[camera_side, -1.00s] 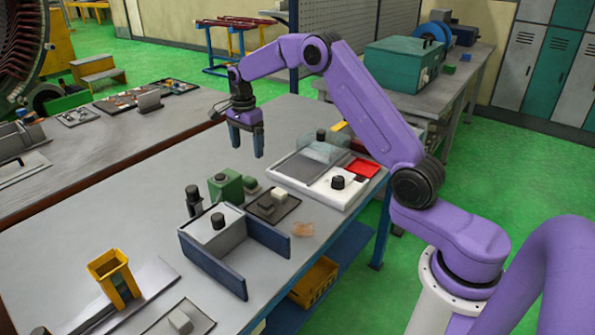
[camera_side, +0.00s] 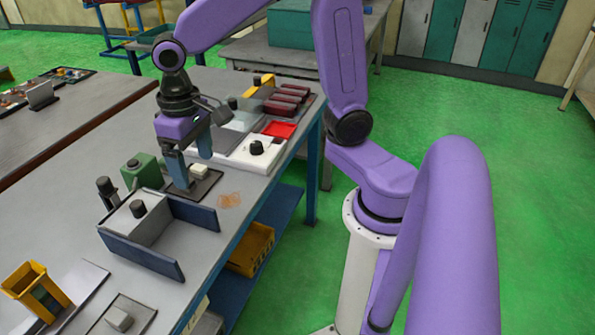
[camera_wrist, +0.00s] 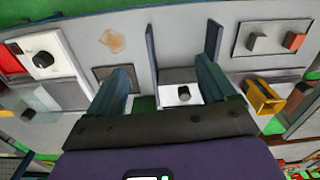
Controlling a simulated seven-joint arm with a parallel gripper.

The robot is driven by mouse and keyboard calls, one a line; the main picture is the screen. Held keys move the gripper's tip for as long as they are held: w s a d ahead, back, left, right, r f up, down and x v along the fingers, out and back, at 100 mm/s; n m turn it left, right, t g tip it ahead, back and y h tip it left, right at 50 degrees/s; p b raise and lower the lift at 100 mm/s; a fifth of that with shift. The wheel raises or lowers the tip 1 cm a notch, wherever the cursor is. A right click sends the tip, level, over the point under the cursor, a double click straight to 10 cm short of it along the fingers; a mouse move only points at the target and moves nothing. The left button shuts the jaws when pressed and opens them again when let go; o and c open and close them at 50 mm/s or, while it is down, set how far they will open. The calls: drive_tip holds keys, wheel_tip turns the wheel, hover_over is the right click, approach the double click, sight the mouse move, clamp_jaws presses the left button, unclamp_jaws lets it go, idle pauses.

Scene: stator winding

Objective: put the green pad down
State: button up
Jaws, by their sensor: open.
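My gripper (camera_side: 193,172) is open, its two blue fingers pointing down over a dark tray (camera_side: 212,181) on the bench. No pad shows between the fingers. I cannot pick out a separate green pad with certainty. A green block-shaped fixture (camera_side: 143,170) stands just left of the gripper. In the wrist view my gripper (camera_wrist: 163,66) has its fingers wide apart, and the dark tray (camera_wrist: 103,73) lies partly behind the left finger.
A grey box with blue side walls (camera_side: 145,257) stands in front of the gripper. A white fixture with a black knob (camera_side: 240,158) and a red tray (camera_side: 279,129) lie behind. A yellow holder (camera_side: 22,280) stands front left.

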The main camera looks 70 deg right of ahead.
drive_tip(key=s+d+f+n, duration=0.1)
drive_tip(key=s+d+n, duration=0.1)
drive_tip(key=s+n, duration=0.3)
drive_tip(key=s+d+n, duration=0.3)
drive_tip(key=s+n, duration=0.3)
drive_tip(key=s, duration=0.7)
drive_tip(key=shift+s+d+f+n, duration=0.15)
drive_tip(key=shift+s+f+n, duration=0.15)
drive_tip(key=shift+s+f, duration=0.1)
drive_tip(key=shift+w, duration=0.1)
drive_tip(key=shift+c, duration=1.1)
